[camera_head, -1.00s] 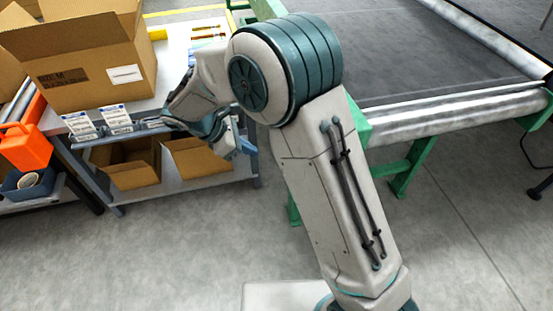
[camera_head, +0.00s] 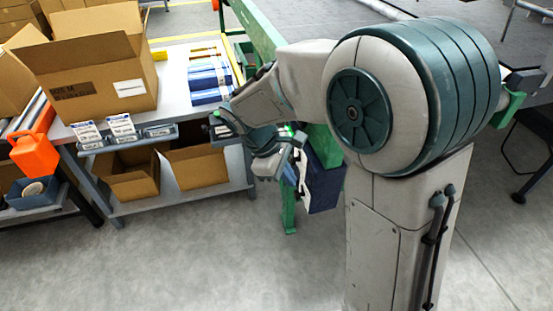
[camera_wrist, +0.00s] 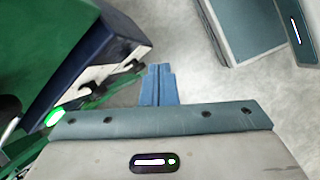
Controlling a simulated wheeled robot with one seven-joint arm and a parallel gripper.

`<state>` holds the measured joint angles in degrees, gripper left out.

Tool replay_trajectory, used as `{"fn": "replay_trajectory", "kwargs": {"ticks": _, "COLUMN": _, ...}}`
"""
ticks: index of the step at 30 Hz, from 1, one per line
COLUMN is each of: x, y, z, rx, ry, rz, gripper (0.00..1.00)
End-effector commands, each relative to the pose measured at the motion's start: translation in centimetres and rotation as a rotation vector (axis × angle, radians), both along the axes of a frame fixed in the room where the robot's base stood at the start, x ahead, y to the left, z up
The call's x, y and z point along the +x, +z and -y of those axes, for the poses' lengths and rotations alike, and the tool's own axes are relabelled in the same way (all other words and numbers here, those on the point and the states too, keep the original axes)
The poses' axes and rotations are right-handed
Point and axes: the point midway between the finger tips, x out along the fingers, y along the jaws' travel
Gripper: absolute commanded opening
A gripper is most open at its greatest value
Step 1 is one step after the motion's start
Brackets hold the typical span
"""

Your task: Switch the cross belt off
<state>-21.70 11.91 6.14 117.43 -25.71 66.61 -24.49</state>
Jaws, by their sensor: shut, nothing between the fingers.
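A dark blue box (camera_head: 325,185) hangs by the green frame of the belt, left of my arm's big joint. In the wrist view the box (camera_wrist: 75,45) is at upper left, and its pale face carries dark switch-like parts (camera_wrist: 95,75); their positions cannot be read. A green light (camera_wrist: 55,117) glows below the box. My gripper (camera_head: 289,176) is just left of the box in the head view. In the wrist view its blue fingers (camera_wrist: 158,85) are together and empty, pointing right of the box's face, apparently without touching. The grey belt (camera_head: 480,12) is mostly hidden by my arm.
A packing table with an open carton (camera_head: 95,75), blue-striped bundles (camera_head: 210,80) and label stacks stands at left. Its lower shelf holds cartons (camera_head: 195,167). An orange container (camera_head: 33,155) is at far left. The floor in front is clear.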

Motion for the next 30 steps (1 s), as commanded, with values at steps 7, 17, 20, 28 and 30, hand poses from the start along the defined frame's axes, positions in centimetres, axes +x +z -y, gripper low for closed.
{"fn": "replay_trajectory", "kwargs": {"ticks": 7, "x": -5.0, "y": 2.1, "z": 5.7, "rx": 0.175, "ry": -0.420, "rz": 0.143, "gripper": 0.00}}
{"fn": "replay_trajectory", "kwargs": {"ticks": 17, "x": -11.4, "y": 2.7, "z": 9.6, "rx": 0.401, "ry": -0.969, "rz": 0.333, "gripper": 0.00}}
{"fn": "replay_trajectory", "kwargs": {"ticks": 20, "x": -12.2, "y": 2.7, "z": 9.8, "rx": 0.435, "ry": -1.049, "rz": 0.359, "gripper": 0.00}}
{"fn": "replay_trajectory", "kwargs": {"ticks": 28, "x": -12.7, "y": 2.6, "z": 10.0, "rx": 0.457, "ry": -1.099, "rz": 0.375, "gripper": 0.00}}
{"fn": "replay_trajectory", "kwargs": {"ticks": 30, "x": -12.7, "y": 2.6, "z": 10.0, "rx": 0.456, "ry": -1.097, "rz": 0.375, "gripper": 0.00}}
